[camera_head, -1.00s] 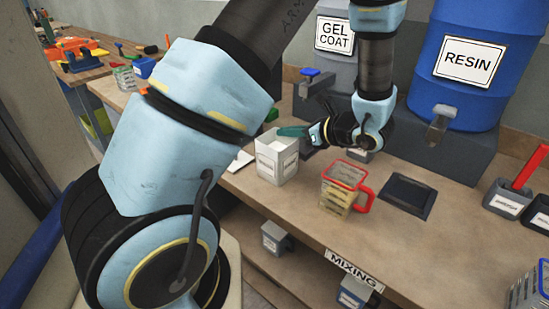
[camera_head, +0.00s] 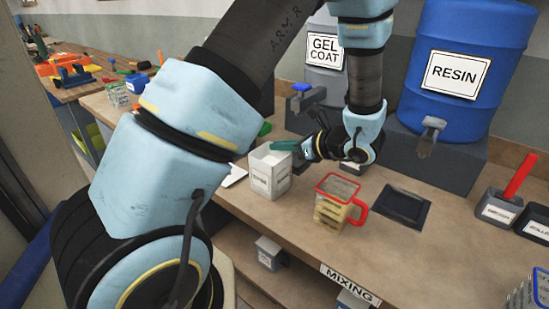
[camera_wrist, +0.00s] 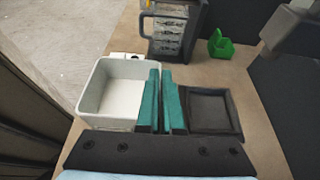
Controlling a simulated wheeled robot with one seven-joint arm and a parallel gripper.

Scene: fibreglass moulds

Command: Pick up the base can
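No can is clearly marked as the base can; small labels are too blurred to read. A white, open-topped square container (camera_head: 268,178) with a label stands on the counter. It also shows in the wrist view (camera_wrist: 125,92), left of my fingers. My gripper (camera_head: 285,146) has teal fingers and is above the counter, at the right rear of this container's rim. In the wrist view my gripper (camera_wrist: 162,100) has its fingers together with nothing seen between them. A dark square open container or tray (camera_wrist: 212,110) lies right of them. A small labelled thing (camera_head: 350,167) is partly hidden below my wrist.
A red-handled measuring jug (camera_head: 334,205) and a black tray (camera_head: 403,206) stand to the right. The blue resin drum (camera_head: 455,60) and grey gel coat drum (camera_head: 325,75) are behind. A graduated jug (camera_wrist: 170,32) and a green holder (camera_wrist: 220,45) are ahead of my fingers.

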